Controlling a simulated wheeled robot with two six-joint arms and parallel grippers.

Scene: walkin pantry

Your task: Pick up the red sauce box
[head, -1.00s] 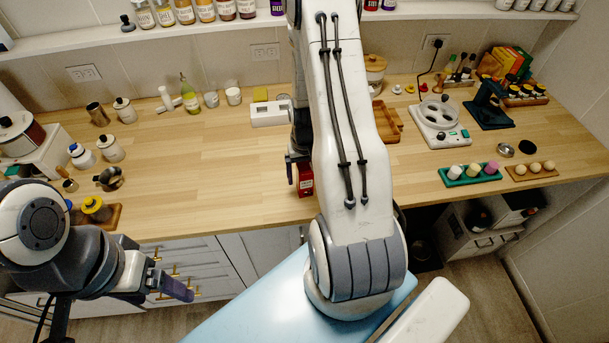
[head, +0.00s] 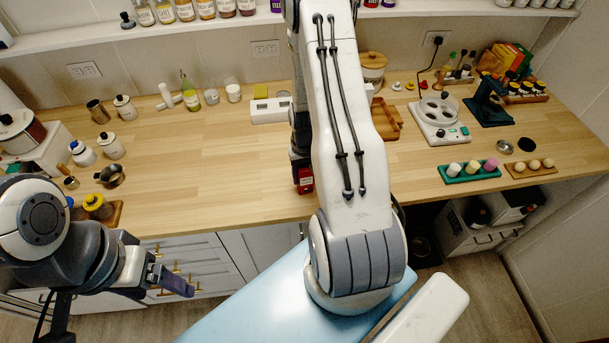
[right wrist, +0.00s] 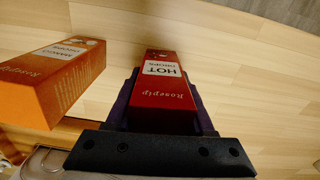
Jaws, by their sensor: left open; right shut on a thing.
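The red sauce box (head: 305,182), labelled "HOT DROPS", is by the counter's front edge in the head view. It also shows in the right wrist view (right wrist: 162,98), between the fingers of my right gripper (right wrist: 163,82). That gripper is shut on the box. In the head view my right gripper (head: 302,162) is over the box and partly hidden by my arm. I cannot tell whether the box is clear of the counter. My left gripper (head: 174,282) is open and empty, in front of the drawers below counter level.
An orange box (right wrist: 50,80) stands close left of the red box in the right wrist view. The wooden counter (head: 215,160) is clear left of the red box. A white scale (head: 270,110) is behind it. A green tray (head: 470,175) lies to the right.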

